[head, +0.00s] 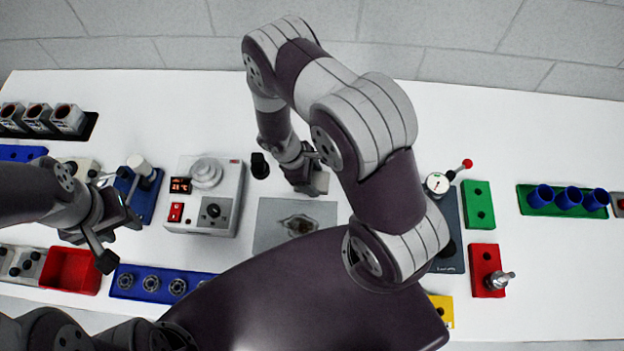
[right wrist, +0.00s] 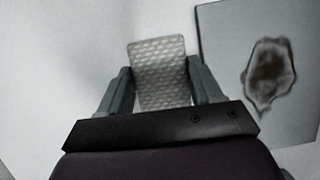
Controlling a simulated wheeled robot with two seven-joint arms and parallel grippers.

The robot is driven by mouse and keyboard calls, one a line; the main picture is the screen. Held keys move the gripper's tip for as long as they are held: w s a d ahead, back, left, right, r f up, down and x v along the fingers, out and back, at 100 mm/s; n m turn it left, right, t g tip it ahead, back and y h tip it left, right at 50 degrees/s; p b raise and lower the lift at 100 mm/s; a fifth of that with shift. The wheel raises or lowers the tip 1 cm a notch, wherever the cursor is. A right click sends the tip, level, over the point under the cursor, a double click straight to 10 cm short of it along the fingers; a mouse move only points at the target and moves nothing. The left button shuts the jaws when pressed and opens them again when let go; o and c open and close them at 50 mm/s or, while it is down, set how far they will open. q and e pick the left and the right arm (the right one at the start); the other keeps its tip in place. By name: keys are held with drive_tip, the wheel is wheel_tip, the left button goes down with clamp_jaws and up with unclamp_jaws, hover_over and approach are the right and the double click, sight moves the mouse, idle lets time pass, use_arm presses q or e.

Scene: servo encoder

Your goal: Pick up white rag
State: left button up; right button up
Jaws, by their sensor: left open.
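The white rag (right wrist: 160,72) is a pale, textured block-like pad between the two fingers of my right gripper (right wrist: 160,88) in the right wrist view. Both fingers press against its sides, and it sticks out past the fingertips. In the head view my right gripper (head: 308,172) hangs over the middle of the table, just behind the grey plate, with the pale rag (head: 320,184) at its end. My arm hides part of this area. My left gripper (head: 112,232) is open and empty over the left side of the table.
A grey plate (head: 265,235) with a brown, smudged stain (head: 298,224) lies just in front of my right gripper. A red bin (head: 72,270) and blue bearing tray (head: 150,296) lie near my left gripper.

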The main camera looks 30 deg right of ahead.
sight(320, 180)
drive_tip(key=c, duration=0.3)
drive_tip(key=shift+c, duration=0.2)
drive_tip(key=shift+r, duration=0.2)
wheel_tip(320, 180, up, 4)
drive_tip(key=shift+w+f+b, duration=0.1)
drive_tip(key=shift+f+b, duration=0.1)
drive_tip(key=shift+b, duration=0.4)
drive_tip(key=s+d+r+b, duration=0.2)
drive_tip(key=s+d+r, duration=0.3)
drive_tip(key=s, duration=0.5)
wheel_tip(320, 180, up, 2)
drive_tip(key=shift+s+d+r, duration=0.1)
drive_tip(key=shift+s+d, duration=0.05)
drive_tip(key=shift+s, duration=0.15)
